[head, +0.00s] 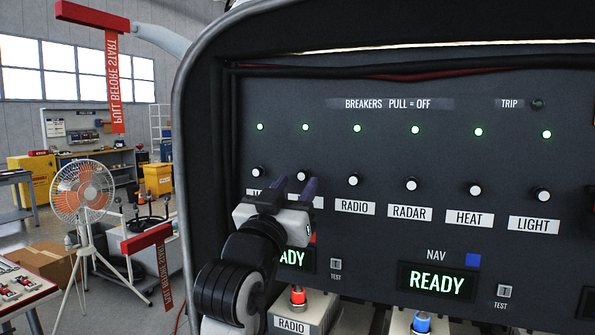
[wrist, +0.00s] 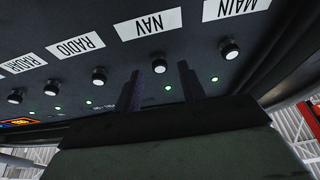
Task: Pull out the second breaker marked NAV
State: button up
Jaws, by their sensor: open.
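The NAV breaker, second in the row, is a small black knob with a white cap (head: 304,176). It shows in the head view just above my fingertips. In the wrist view, which is upside down, the white cap (wrist: 158,62) lies near the NAV label (wrist: 150,22), between the lines of my two fingers. My gripper (head: 295,186) is open and empty in front of the panel, its fingers (wrist: 159,82) either side of the knob in the picture. Whether they reach around it or stop short, I cannot tell. My gripper covers the NAV label in the head view.
The MAIN breaker (wrist: 230,48) and RADIO breaker (head: 353,180) flank it closely. RADAR (head: 412,184), HEAT (head: 475,189) and LIGHT (head: 543,194) follow to the right. Green lamps run above the row. Below are READY displays (head: 437,282) and red and blue knobs. A red tag (head: 115,85) hangs at left.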

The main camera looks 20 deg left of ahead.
jog(key=shift+x, duration=0.85)
jog(key=shift+c, duration=0.4)
grip_shut()
